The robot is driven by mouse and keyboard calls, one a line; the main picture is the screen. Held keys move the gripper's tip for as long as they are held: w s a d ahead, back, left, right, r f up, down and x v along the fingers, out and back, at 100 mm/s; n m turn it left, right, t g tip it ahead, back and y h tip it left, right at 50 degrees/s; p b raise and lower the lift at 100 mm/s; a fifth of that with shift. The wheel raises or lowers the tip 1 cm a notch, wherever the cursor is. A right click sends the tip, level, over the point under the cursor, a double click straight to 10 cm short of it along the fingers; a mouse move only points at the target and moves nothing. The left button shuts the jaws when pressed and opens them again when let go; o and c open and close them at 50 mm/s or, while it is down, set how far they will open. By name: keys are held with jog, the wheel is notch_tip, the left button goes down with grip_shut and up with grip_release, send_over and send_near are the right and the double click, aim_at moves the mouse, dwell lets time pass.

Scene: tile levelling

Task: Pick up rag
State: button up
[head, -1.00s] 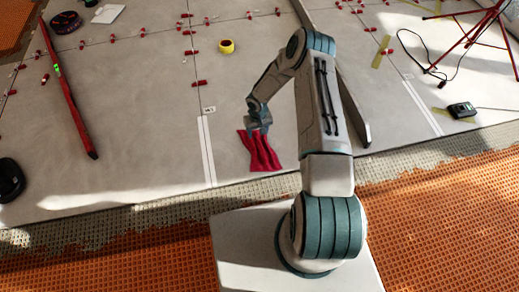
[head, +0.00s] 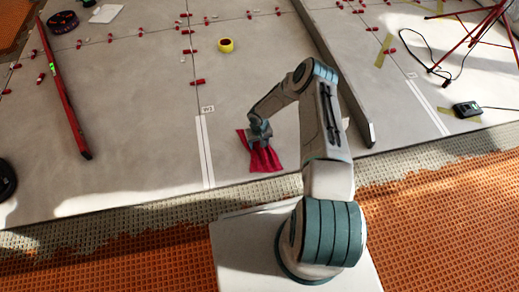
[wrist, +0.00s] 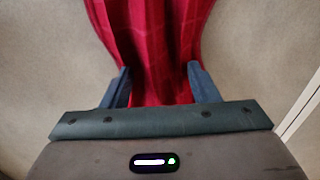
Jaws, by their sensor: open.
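The red rag (head: 265,159) lies crumpled on the grey tiles in the head view, left of my arm. My gripper (head: 259,138) is right over its upper part and hides some of it. In the wrist view the rag (wrist: 150,40) runs between the two blue fingers of my gripper (wrist: 158,82). The fingers are apart, one on each side of a narrow part of the rag. I cannot tell whether they touch it.
A yellow tape roll (head: 226,45) sits on the tiles further back. A long red level (head: 65,95) lies at left. A long grey bar (head: 340,80) lies behind my arm. Red levelling clips (head: 197,82) line the joints. Tile around the rag is mostly clear.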

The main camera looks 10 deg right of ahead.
grip_shut()
jog(key=shift+r, duration=0.15)
